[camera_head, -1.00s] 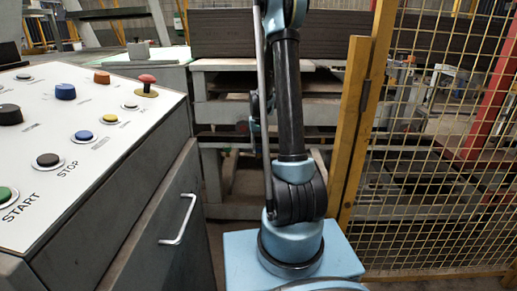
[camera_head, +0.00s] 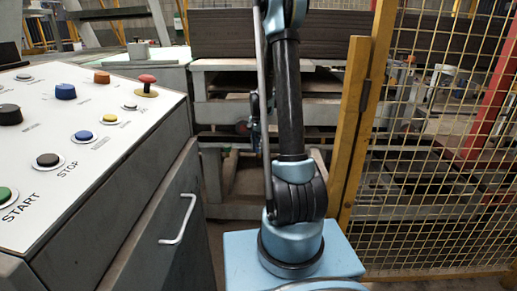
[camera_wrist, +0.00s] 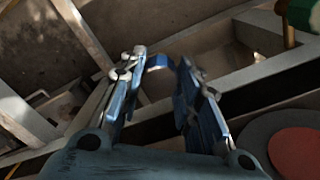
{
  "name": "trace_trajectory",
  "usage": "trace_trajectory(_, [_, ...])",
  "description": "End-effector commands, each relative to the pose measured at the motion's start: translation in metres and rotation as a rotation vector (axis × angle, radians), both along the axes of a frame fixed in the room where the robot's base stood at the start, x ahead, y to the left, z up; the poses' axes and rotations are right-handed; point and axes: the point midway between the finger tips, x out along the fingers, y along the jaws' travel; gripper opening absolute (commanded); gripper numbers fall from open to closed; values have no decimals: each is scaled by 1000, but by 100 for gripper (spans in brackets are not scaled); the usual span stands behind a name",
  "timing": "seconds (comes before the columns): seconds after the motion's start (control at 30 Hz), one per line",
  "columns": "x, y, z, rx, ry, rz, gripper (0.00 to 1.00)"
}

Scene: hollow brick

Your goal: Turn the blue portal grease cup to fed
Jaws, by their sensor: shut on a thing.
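The blue grease cup (camera_wrist: 159,62) shows in the wrist view as a small blue curved piece between the tips of my gripper (camera_wrist: 162,66).
A green cup (camera_wrist: 300,14) on a brass stem is at the wrist view's upper right. A red disc (camera_wrist: 296,151) on a dark grey round part lies lower right. In the head view a control panel (camera_head: 95,175) stands left and a yellow mesh fence (camera_head: 440,150) right.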

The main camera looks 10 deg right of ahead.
Motion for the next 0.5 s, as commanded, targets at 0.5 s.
trace_trajectory(0.5, [1,2,0,2,-1,-467,6])
